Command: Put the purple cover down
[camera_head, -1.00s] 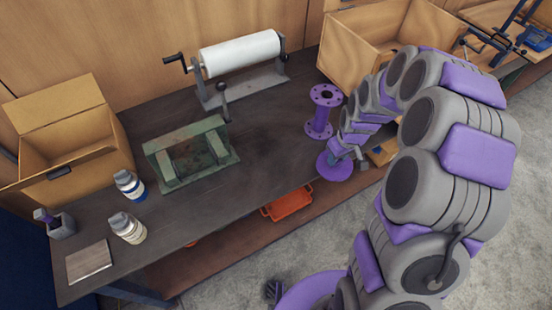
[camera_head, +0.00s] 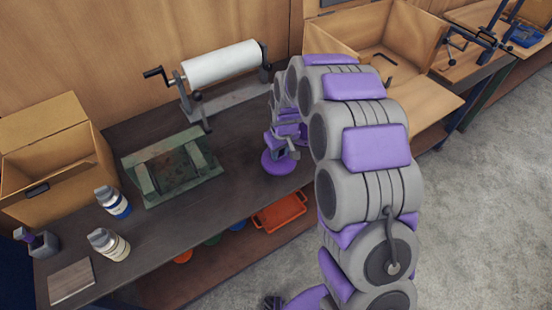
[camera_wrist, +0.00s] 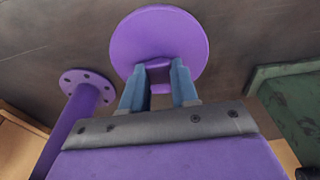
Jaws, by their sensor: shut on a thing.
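The purple cover (camera_head: 272,165) is a round disc, seen in the head view over the dark workbench near its front edge. In the wrist view the cover (camera_wrist: 160,32) is beyond the blue fingertips, its raised middle grip between them. My gripper (camera_wrist: 158,74) is shut on that grip; in the head view my gripper (camera_head: 281,148) is just above the disc. I cannot tell whether the cover touches the bench. The purple flanged pipe (camera_wrist: 82,100) stands beside it at left in the wrist view; my arm hides most of it in the head view.
A green metal block (camera_head: 172,170) stands left of the cover, with bare bench between. A paper roll (camera_head: 220,65) is at the back. Two bottles (camera_head: 110,243) and a cardboard box (camera_head: 50,165) are at left. An orange tray (camera_head: 280,213) is on the lower shelf.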

